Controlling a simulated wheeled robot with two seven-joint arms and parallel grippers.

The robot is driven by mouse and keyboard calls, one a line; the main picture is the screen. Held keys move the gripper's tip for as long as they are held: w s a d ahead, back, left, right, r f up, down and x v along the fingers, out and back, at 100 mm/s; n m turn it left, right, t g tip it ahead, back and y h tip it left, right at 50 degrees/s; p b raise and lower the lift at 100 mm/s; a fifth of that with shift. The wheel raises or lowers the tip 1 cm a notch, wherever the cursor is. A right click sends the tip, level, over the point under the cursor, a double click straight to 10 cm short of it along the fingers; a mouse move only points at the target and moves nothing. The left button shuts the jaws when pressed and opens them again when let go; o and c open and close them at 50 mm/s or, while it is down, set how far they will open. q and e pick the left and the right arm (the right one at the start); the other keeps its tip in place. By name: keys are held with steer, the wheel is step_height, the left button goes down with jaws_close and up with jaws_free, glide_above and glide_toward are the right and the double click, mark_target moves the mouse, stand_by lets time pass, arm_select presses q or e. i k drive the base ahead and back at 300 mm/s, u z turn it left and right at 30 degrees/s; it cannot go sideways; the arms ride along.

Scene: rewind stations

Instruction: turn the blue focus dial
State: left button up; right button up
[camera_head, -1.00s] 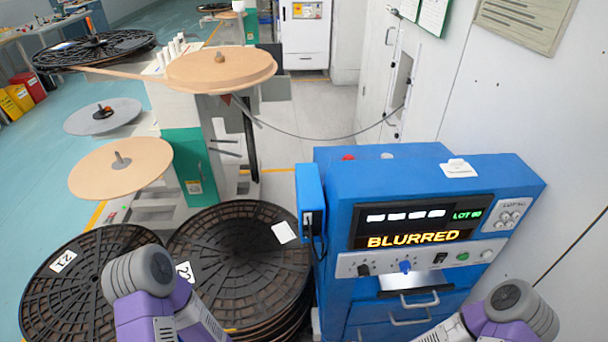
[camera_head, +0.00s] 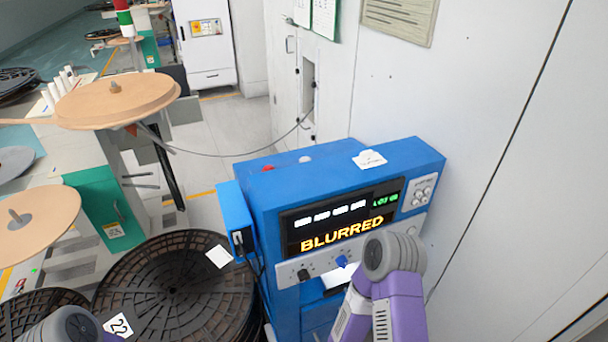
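The blue focus dial (camera_head: 341,261) sits on the grey control strip at the front of the blue machine (camera_head: 262,196). The machine's display (camera_head: 340,233) reads BLURRED in yellow letters. My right arm stands just right of the dial and covers the right part of the strip. My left arm shows only at the bottom left edge, over the black reels. Neither arm's gripper fingers are in the picture. I cannot tell whether anything touches the dial.
A black knob (camera_head: 303,274) is left of the dial. A blue box (camera_head: 236,218) with a cable hangs on the machine's left side. Stacked black reels (camera_head: 177,290) fill the floor to the left. A white wall (camera_head: 500,130) bounds the right.

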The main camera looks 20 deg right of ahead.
mark_target(342, 261)
steer(key=k, duration=0.25)
steer(key=z, duration=1.4)
steer(key=i, duration=0.15)
steer(key=u, duration=0.55)
steer(key=k, duration=0.5)
steer(key=z, duration=1.2)
steer(key=i, duration=0.75)
steer(key=u, duration=1.6)
